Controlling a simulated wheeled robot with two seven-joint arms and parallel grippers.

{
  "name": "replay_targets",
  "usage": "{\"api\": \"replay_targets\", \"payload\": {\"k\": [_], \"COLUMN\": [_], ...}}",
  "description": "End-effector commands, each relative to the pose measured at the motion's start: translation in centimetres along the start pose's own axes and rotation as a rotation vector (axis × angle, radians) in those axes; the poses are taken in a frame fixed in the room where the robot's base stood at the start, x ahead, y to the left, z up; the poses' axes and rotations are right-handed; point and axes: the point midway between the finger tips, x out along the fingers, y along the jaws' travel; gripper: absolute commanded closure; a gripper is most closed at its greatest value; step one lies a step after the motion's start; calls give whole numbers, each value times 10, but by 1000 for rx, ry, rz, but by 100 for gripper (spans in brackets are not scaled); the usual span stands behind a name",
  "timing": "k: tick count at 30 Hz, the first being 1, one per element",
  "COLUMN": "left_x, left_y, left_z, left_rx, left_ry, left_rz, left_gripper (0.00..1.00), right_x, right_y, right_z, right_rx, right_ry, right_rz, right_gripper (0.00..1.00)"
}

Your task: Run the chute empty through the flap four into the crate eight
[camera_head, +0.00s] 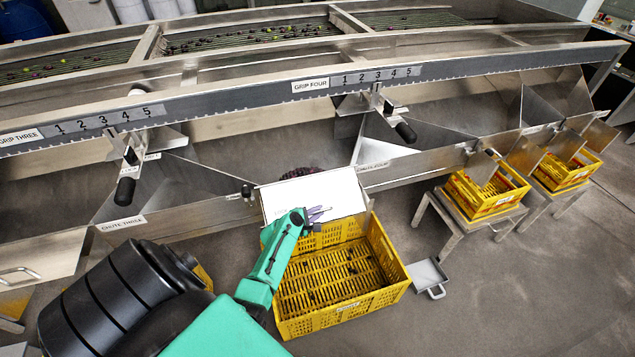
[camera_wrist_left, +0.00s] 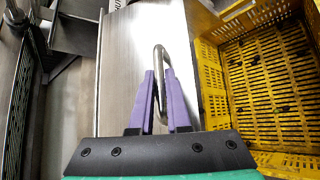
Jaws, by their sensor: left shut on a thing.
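The pale metal flap (camera_head: 335,190) is at the outlet of chute four (camera_head: 395,178), above the back edge of a yellow crate (camera_head: 403,284). My left gripper (camera_head: 318,214) is shut on the flap's handle; in the left wrist view the purple fingers sit around the bent metal handle (camera_wrist_left: 160,55) on the flap plate (camera_wrist_left: 118,75). A heap of dark round fruit (camera_head: 300,172) shows just behind the flap's upper edge. The crate, also in the left wrist view (camera_wrist_left: 207,75), holds a few dark fruits on its slatted floor. Its label is too small to read. My right gripper is not in view.
A grey scoop-like pan (camera_head: 428,276) lies on the floor right of the crate. Two more yellow crates stand on metal stands (camera_head: 470,222) at the right. A black-handled lever (camera_head: 405,132) hangs over chute four, another (camera_head: 125,190) over chute three.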

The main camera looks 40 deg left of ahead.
Motion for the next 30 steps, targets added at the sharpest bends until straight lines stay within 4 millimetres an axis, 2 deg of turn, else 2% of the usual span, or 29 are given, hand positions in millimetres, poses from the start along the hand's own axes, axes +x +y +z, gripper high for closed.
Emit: {"api": "replay_targets", "payload": {"k": [2, 3, 4, 5, 14, 17, 23, 30], "left_x": [0, 0, 0, 0, 0, -6, -44, -111], "left_y": [2, 2, 2, 2, 2, 2, 3, 1], "left_z": [1, 1, 1, 1, 1, 1, 2, 1], "left_rx": [2, 2, 2, 2, 1, 1, 1, 2], "left_ry": [-2, -2, -2, -2, -1, 0, 1, 1], "left_rz": [3, 4, 4, 4, 3, 3, 3, 2], "left_gripper": [100, 74, 62, 55, 55, 55, 55, 55], "right_x": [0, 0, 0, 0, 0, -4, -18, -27], "right_y": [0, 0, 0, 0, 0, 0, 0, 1], "right_z": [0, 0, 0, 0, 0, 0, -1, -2], "right_rx": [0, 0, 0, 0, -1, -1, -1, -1], "right_ry": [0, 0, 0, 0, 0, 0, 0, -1], "right_rz": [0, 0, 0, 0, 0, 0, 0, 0], "right_gripper": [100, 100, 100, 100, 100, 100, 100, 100]}}
